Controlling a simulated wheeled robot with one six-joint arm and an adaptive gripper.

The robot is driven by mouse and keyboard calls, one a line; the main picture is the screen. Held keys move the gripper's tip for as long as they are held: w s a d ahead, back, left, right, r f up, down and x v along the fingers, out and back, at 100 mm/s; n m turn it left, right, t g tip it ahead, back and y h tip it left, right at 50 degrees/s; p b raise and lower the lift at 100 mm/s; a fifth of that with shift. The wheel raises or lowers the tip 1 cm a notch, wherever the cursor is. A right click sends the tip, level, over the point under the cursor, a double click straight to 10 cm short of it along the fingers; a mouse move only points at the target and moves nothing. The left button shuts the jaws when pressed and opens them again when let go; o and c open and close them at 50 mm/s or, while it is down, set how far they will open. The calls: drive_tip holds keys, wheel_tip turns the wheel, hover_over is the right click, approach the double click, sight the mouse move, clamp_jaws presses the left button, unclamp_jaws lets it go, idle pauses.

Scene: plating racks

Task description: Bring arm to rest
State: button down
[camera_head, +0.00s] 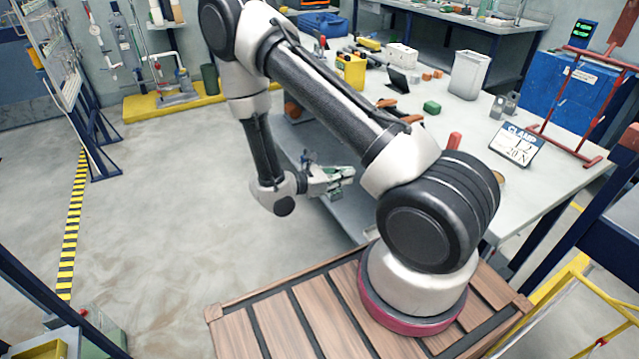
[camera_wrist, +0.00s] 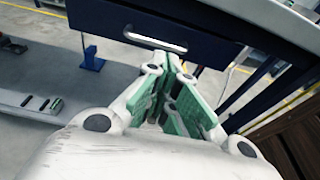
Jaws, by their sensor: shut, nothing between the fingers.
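My gripper (camera_head: 346,174) shows in the head view at the end of my bent arm, low beside the near left edge of the workbench (camera_head: 545,185). Its fingers point to the right, toward the bench's lower shelf (camera_head: 340,210). In the wrist view my gripper (camera_wrist: 168,82) has its green finger pads close together, with nothing held between them. A dark drawer front with a pale handle (camera_wrist: 155,40) lies just beyond the fingertips. I cannot tell whether they touch it.
The bench top carries a white bin (camera_head: 468,75), a yellow box (camera_head: 351,72), a green block (camera_head: 432,107) and a clamp sign (camera_head: 514,145). A blue box (camera_head: 572,95) and red frame stand at the right. Open floor (camera_head: 165,200) lies to the left.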

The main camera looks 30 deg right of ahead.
drive_tip(key=v, duration=0.7)
drive_tip(key=s+m+g+y, duration=0.1)
drive_tip(key=s+m+g, duration=0.15)
drive_tip(key=s, duration=0.35)
drive_tip(key=s+d+r+m+t+y, duration=0.1)
drive_tip(key=s+r+m+y, duration=0.3)
drive_tip(key=r, duration=0.6)
drive_tip(key=s+d+r+m+t+y, duration=0.1)
drive_tip(key=s+r+m+t+y, duration=0.2)
drive_tip(key=r, duration=0.8)
drive_tip(key=s+d+r+m+t+y, duration=0.1)
drive_tip(key=s+r+m+t+y, duration=0.1)
drive_tip(key=s+r+m+y, duration=0.4)
wheel_tip(320, 180, up, 6)
drive_tip(key=m+y, duration=0.1)
drive_tip(key=m, duration=0.1)
drive_tip(key=shift+f+m+t+y, duration=0.25)
drive_tip(key=shift+m+t+y, duration=0.05)
drive_tip(key=shift+m+t, duration=0.05)
